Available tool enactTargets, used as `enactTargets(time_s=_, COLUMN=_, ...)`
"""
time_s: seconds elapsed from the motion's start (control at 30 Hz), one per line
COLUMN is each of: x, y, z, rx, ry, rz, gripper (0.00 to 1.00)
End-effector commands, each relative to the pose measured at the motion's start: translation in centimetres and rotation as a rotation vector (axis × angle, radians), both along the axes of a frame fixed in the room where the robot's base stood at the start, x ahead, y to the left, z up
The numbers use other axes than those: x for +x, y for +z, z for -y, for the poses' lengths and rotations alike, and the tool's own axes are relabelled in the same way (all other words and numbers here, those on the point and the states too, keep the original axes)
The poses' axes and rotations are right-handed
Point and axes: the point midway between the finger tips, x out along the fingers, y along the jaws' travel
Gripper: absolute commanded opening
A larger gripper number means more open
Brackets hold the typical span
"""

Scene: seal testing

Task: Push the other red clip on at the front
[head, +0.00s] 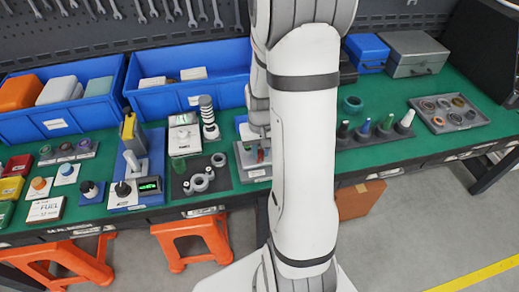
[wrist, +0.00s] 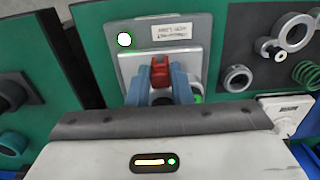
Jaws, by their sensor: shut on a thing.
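A red clip (wrist: 160,70) sits between the fingertips of my gripper (wrist: 160,90) in the wrist view, in front of a grey fixture plate (wrist: 135,58) with a white label and a lit green lamp. My gripper is shut on the clip. Dark round parts show behind and below the fingers, mostly hidden by them. In the head view the gripper (head: 259,152) is over the fixture near the front edge of the bench, with a small red spot at its tips. I cannot tell whether the clip touches the fixture. A second red clip cannot be made out.
A dark mat with grey rings (head: 199,183) and a green spring lies left of the fixture in the head view. Blue bins (head: 62,103) line the back. Orange stools (head: 193,236) stand in front.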

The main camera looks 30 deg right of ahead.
Motion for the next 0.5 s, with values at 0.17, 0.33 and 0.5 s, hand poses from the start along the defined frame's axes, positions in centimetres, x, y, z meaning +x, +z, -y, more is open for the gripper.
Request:
enactTargets(time_s=0.17, x=0.15, y=-0.31, z=0.02, rx=-0.001, ry=0.0, rz=0.004, gripper=0.01)
enactTargets(time_s=0.33, x=0.13, y=-0.2, z=0.01, rx=-0.001, ry=0.001, rz=0.004, gripper=0.33)
enactTargets(time_s=0.5, x=0.11, y=-0.21, z=-0.01, rx=-0.001, ry=0.001, rz=0.003, gripper=0.45)
